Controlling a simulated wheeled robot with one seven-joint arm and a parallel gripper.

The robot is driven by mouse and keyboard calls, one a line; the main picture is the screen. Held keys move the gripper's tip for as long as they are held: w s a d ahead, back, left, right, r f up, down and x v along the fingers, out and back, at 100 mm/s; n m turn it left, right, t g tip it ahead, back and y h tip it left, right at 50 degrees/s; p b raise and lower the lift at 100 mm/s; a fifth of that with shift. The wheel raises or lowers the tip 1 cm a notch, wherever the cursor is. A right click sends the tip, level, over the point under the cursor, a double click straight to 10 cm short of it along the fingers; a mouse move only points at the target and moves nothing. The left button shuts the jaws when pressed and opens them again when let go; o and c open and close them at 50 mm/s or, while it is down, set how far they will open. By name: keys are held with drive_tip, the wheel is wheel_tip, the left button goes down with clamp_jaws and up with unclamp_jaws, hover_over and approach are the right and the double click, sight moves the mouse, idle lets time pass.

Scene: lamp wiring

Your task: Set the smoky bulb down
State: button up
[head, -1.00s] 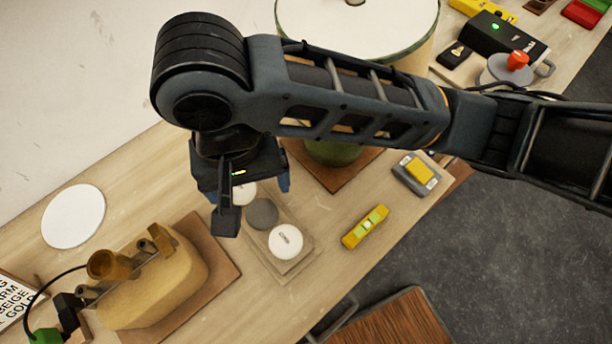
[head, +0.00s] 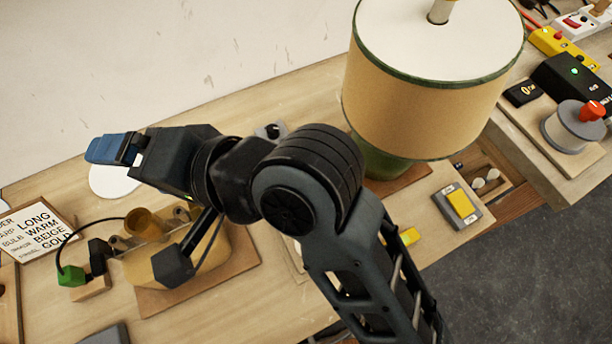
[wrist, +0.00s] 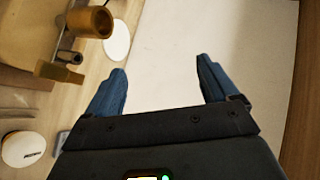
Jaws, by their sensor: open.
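My gripper (head: 108,148) is at the left in the head view, raised over the back of the bench near the pale wall. In the wrist view its two blue fingers (wrist: 160,78) are spread apart with nothing between them. The smoky bulb is not visible now: my arm covers most of the bulb holder in the head view. A second earlier, a grey round top, likely this bulb, sat there between two white ones. A white labelled round top (wrist: 24,148) shows at the lower left of the wrist view.
A yellowish lamp body (head: 165,268) with a brass-coloured socket (head: 143,224) lies on a wooden board below my gripper. A white disc (head: 112,181) lies behind it. A large shaded lamp (head: 425,95) stands right of my arm. A word card (head: 38,228) is at far left.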

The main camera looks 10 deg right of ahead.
drive_tip(key=s+d+f+m+t+h, duration=0.1)
drive_tip(key=s+d+f+t+h, duration=0.2)
drive_tip(key=d, duration=0.4)
drive_tip(key=s+d+f+m+t+h, duration=0.1)
drive_tip(key=s+d+f+t+h, duration=0.15)
drive_tip(key=d, duration=0.45)
drive_tip(key=s+d+f+m+t+h, duration=0.1)
drive_tip(key=s+d+f+t+h, duration=0.2)
drive_tip(key=d, duration=0.4)
drive_tip(key=s+d+r+n+h, duration=0.2)
drive_tip(key=s+d+n, duration=0.4)
drive_tip(key=s+d, duration=0.8)
drive_tip(key=shift+s+r+n+h, duration=0.35)
drive_tip(key=shift+s+h, duration=0.25)
drive_tip(key=shift+h, duration=0.25)
